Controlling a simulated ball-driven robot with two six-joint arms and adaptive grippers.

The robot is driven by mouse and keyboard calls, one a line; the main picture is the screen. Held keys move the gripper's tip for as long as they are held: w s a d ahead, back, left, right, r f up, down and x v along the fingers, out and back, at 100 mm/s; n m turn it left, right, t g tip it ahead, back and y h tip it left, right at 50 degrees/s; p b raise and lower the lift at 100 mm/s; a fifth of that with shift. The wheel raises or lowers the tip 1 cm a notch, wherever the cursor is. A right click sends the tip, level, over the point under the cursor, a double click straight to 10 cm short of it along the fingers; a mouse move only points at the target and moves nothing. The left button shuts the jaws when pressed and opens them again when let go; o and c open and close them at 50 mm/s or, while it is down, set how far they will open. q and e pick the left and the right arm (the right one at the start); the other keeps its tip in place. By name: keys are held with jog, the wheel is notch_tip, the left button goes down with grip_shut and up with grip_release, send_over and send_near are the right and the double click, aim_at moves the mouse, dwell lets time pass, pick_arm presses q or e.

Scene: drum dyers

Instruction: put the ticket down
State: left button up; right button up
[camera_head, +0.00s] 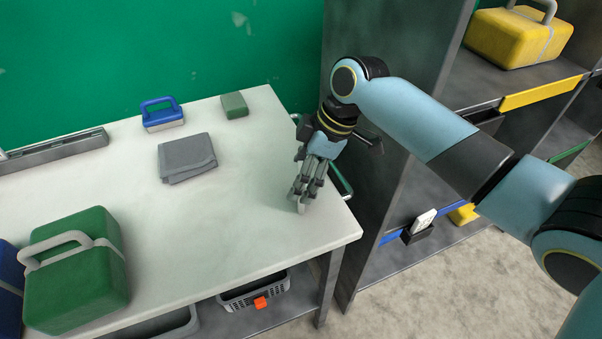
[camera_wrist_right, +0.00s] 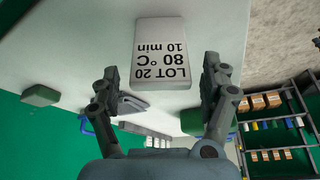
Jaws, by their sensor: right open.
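The ticket, a white block printed LOT 20, 80 °C, 10 min (camera_wrist_right: 162,50), shows upside down in the right wrist view against the pale table top. My right gripper (camera_wrist_right: 162,85) is open, with one finger on each side of the ticket and a gap at both sides. I cannot tell whether the ticket fully rests on the table. In the head view my right gripper (camera_head: 302,200) points down near the right end of the white table (camera_head: 240,215) and hides most or all of the ticket. My left gripper is not in view.
A grey folded cloth (camera_head: 187,157), a blue-handled block (camera_head: 163,113) and a green block (camera_head: 234,105) stand farther back. A green case (camera_head: 75,272) is at front left. A dark shelf unit (camera_head: 400,175) stands close on the right. The table's middle is clear.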

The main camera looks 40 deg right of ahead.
jog(key=v, duration=0.7)
dwell(0.3)
